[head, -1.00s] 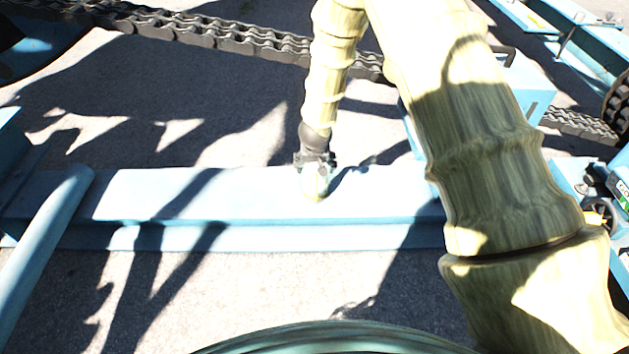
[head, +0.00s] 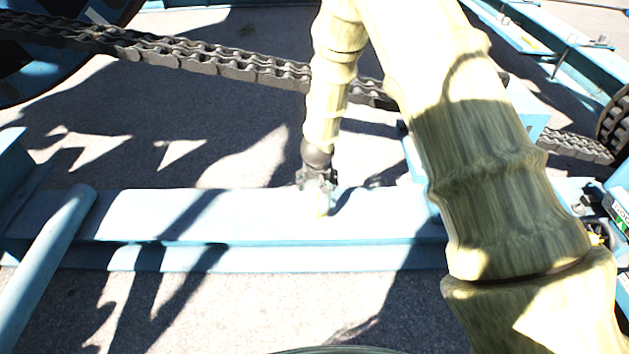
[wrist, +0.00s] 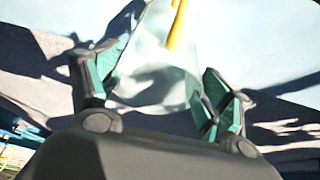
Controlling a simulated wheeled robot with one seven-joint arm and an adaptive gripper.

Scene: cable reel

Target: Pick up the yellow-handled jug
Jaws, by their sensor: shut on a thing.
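The jug (wrist: 150,80) shows in the wrist view as a pale, translucent body with a yellow handle (wrist: 177,25) at its top. My gripper (wrist: 155,90) has its two fingers on either side of the jug's body, shut on it. In the head view my gripper (head: 318,186) points down at the pale blue beam, and the jug (head: 321,207) is a small pale shape with a touch of yellow below the fingers. Whether the jug still touches the beam is hard to tell in the glare.
The pale blue beam (head: 130,215) runs across the view. A heavy chain (head: 200,58) crosses behind it. A blue tube (head: 45,255) stands at the left and a blue box (head: 525,105) behind my arm. Grey ground lies in front and behind.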

